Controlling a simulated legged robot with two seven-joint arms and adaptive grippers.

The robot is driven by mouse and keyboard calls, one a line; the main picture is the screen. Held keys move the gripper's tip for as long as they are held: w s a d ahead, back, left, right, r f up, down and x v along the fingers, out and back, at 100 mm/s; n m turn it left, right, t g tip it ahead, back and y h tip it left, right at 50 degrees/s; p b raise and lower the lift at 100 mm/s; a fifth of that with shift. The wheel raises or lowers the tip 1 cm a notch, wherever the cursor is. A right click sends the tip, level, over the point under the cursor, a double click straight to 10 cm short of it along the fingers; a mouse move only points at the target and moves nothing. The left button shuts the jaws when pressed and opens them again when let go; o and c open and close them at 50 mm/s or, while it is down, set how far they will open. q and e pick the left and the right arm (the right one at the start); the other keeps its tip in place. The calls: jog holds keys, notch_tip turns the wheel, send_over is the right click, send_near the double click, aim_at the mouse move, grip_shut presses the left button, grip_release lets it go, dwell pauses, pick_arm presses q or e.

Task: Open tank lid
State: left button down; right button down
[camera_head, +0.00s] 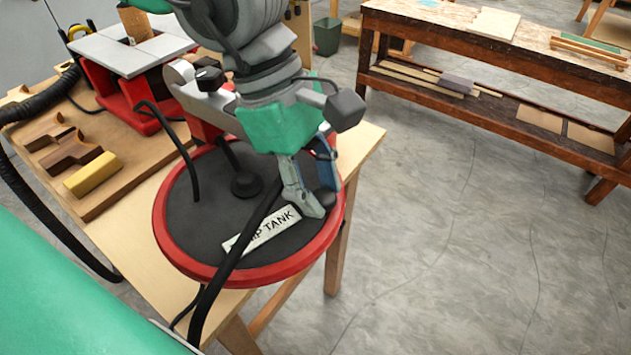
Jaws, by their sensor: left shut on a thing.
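The tank lid (190,226) is a round dark grey disc with a red rim, lying flat and level near the corner of a wooden table. A white label ending in "TANK" (262,230) and a black knob (246,184) are on its top. My left gripper (318,203), grey and green, reaches down from above onto the right side of the lid, near the rim. Its fingers are shut on a part of the lid there; the fingers mostly hide the gripped part. A small blue piece shows beside the fingers. My right gripper is not in view.
A black hose (232,262) crosses over the lid. A red machine with a grey top (135,48), wooden blocks and a yellow block (91,174) stand on the table (135,238) at left. A workbench (455,24) stands at back right; the floor between is clear.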

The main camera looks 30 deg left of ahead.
pick_arm(q)
jog(key=c, duration=1.3)
grip_release()
jog(key=shift+s+f, duration=0.25)
jog(key=shift+f, duration=0.1)
jog(key=shift+o, duration=0.2)
jog(key=shift+w+d+r, duration=0.15)
jog(key=shift+w+d, duration=0.1)
jog(key=shift+w, duration=0.05)
jog(key=v, duration=1.1)
jog(key=shift+w+r, duration=0.15)
jog(key=shift+r, duration=0.3)
jog(key=shift+a, duration=0.25)
